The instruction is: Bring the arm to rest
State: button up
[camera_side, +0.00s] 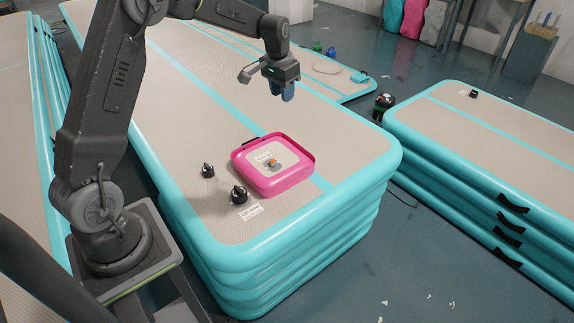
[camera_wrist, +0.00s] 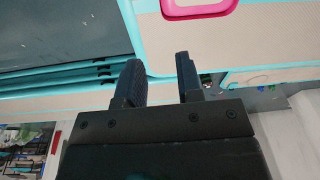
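My gripper (camera_side: 283,90) hangs in the air beyond and above the pink tray (camera_side: 288,184), with its blue fingers pointing down. In the wrist view my gripper (camera_wrist: 160,66) has its two fingers apart, with nothing between them. My arm is raised and bent over the stacked inflatable track (camera_side: 205,110). The pink tray lies on that track and also shows at the top of the wrist view (camera_wrist: 200,10). A small orange and grey item (camera_side: 271,162) lies in the tray; I cannot tell what it is.
Two black knob-like items (camera_side: 239,195) (camera_side: 208,171) stand left of the tray, beside a white label (camera_side: 251,212). Another track stack (camera_side: 490,150) stands at the right across a floor gap. A dark round item (camera_side: 384,103) is near that gap. The air around my gripper looks clear.

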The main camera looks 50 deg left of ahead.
jog(key=s+d+r+t, duration=0.2)
jog(key=s+d+r, duration=0.9)
jog(key=s+r, duration=0.15)
jog(key=s+d+f+t, duration=0.1)
jog(key=s+d, duration=0.2)
jog(key=s, duration=0.5)
jog(key=s+d+m+t, duration=0.1)
jog(key=s+d, duration=0.2)
jog(key=s, duration=0.6)
jog(key=shift+s+d+f+h, duration=0.25)
jog(key=shift+d+f+h, duration=0.05)
jog(key=shift+d+f, duration=0.1)
